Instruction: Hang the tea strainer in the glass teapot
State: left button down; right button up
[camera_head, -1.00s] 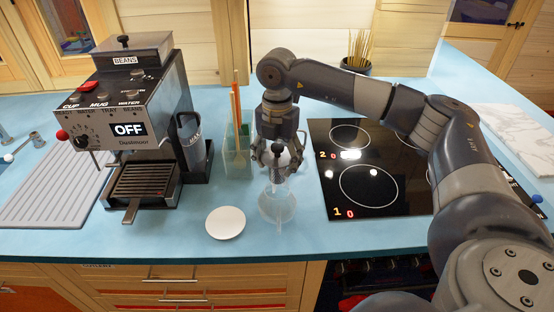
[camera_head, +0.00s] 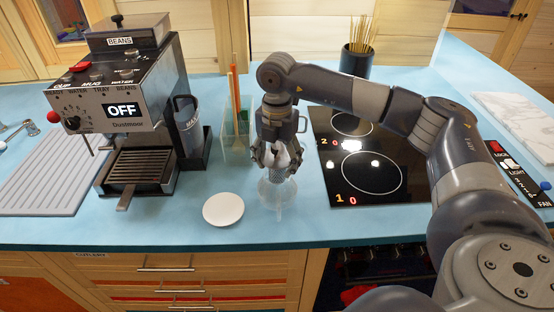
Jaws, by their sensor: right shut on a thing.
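The glass teapot (camera_head: 277,200) stands on the blue counter, clear and hard to make out, to the right of a white saucer. My right gripper (camera_head: 277,166) is directly above it, pointing down. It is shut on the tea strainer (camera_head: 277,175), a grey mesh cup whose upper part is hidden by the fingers. The strainer's lower end overlaps the teapot's top in the picture; I cannot tell whether it is inside the opening or just above it. My left gripper is not in view.
The white saucer (camera_head: 223,209) lies near the counter's front edge. A coffee machine (camera_head: 130,110) stands at the left, and a clear holder with tall sticks (camera_head: 235,125) stands behind the saucer. A black hob (camera_head: 370,165) is at the right.

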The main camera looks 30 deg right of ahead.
aim_at(277, 147)
jog(key=shift+f+b, duration=0.7)
jog(key=shift+f, duration=0.5)
jog(key=shift+r, duration=0.1)
jog(key=shift+r+p, duration=0.3)
jog(key=shift+r, duration=0.05)
jog(key=o, duration=1.3)
jog(key=shift+r+p, duration=1)
jog(key=shift+r, duration=0.55)
jog(key=shift+r+p, duration=2)
jog(key=shift+r, duration=0.95)
